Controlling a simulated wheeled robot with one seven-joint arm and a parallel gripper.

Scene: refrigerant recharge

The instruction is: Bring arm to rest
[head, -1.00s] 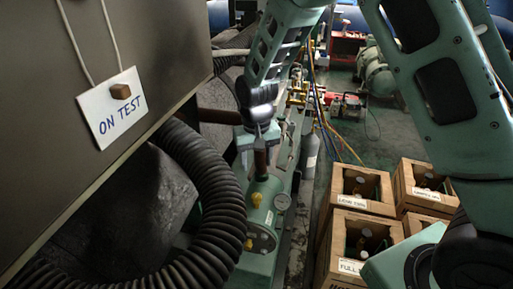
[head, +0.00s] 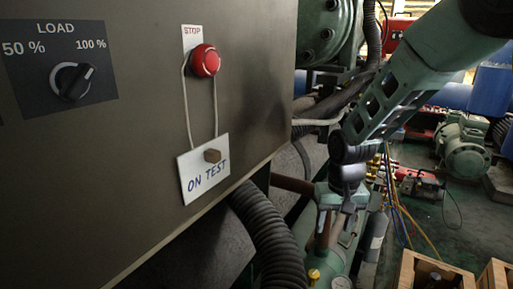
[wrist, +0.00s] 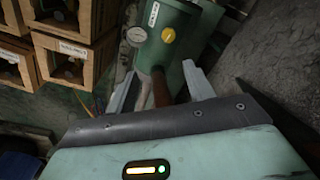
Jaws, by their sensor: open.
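My gripper (head: 335,222) is open, pointing down above the green machine vessel in the head view. Its two fingers also show in the wrist view (wrist: 160,86), spread apart. A brown pipe-like piece (wrist: 160,90) shows between the fingers there; I cannot tell whether either finger touches it. Beyond the fingertips is the green vessel (wrist: 168,50) with a yellow cap (wrist: 168,35) and a round gauge (wrist: 137,36).
A large dark cabinet (head: 130,150) with a load knob (head: 73,81), red stop button (head: 205,60) and hanging "ON TEST" sign (head: 204,170) fills the left. A black corrugated hose (head: 270,235) runs below it. Wooden crates (head: 430,272) stand on the floor at lower right.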

